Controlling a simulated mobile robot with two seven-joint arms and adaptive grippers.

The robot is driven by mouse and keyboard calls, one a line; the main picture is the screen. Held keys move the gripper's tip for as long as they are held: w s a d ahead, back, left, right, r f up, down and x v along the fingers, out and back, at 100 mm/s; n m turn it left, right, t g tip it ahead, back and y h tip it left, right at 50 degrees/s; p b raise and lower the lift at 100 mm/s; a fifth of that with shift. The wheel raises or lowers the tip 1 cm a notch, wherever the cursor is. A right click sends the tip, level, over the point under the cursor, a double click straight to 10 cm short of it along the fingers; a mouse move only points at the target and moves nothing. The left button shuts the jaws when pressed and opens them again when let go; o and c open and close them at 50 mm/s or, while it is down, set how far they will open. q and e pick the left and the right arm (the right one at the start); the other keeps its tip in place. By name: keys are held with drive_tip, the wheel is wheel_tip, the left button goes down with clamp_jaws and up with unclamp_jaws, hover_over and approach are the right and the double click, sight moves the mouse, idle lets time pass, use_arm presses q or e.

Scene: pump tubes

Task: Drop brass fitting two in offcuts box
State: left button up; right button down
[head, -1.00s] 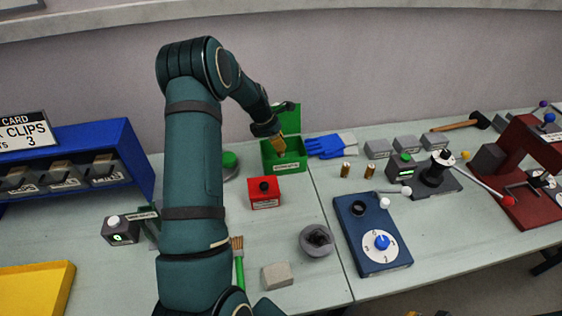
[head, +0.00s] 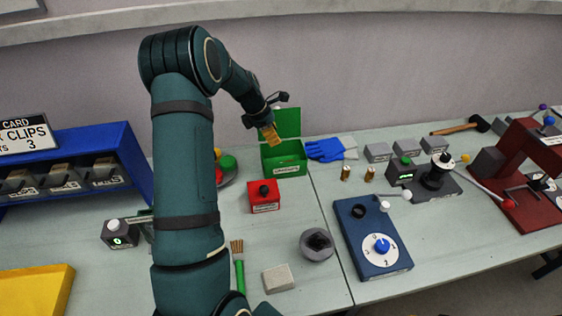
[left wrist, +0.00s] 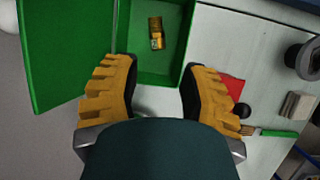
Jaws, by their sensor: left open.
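The green offcuts box (head: 284,168) stands open at the back of the table, its lid tilted up behind it. In the left wrist view I look down into the box (left wrist: 178,72). A small brass fitting (left wrist: 156,33) lies on its floor, apart from my fingers. Two more brass fittings, one here (head: 346,173) and one here (head: 369,174), stand upright on the table right of the box. I cannot read which number any fitting has. My left gripper (head: 272,136) is open and empty above the box; its yellow fingers (left wrist: 158,92) are spread wide. My right gripper is not in view.
A red box with a black knob (head: 264,196) stands in front of the green box. Blue gloves (head: 325,149) lie to its right. A plate with coloured items (head: 226,168) is at its left, partly behind my arm. A grey round holder (head: 317,244) stands nearer.

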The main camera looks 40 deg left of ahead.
use_arm(q)
drive_tip(key=v, duration=0.6)
drive_tip(key=shift+r, duration=0.3)
drive_tip(key=shift+s, duration=0.15)
